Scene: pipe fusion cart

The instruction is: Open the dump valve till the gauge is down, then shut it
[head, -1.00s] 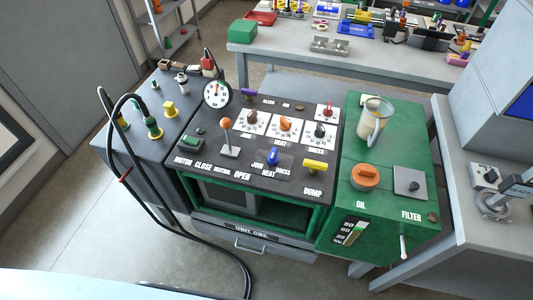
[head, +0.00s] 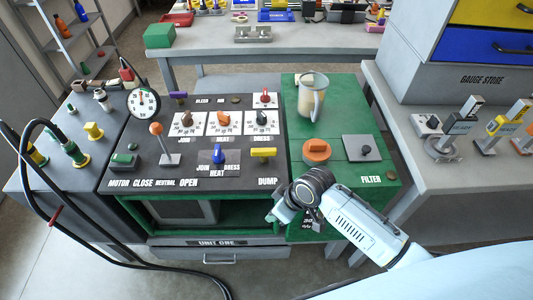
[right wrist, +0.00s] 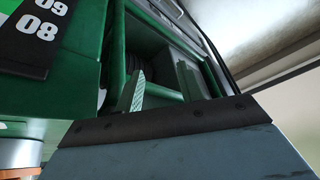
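The dump valve has a yellow handle (head: 263,153) above the DUMP label, at the right of the black panel (head: 140,173). The handle lies roughly level across the picture. The round white gauge (head: 143,102) stands at the panel's back left; its needle is too small to read surely. My right gripper (head: 292,214) is in front of the cart's front edge, below and right of the yellow handle, and apart from it. Its fingers look spread and empty in the right wrist view (right wrist: 160,86), with the cart's green frame behind. My left gripper is out of view.
An orange-knobbed lever (head: 156,129), a blue selector (head: 217,153) and several dials share the panel. The green oil side has an orange cap (head: 317,150) and a clear jug (head: 312,97). Black hoses (head: 40,190) hang at left.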

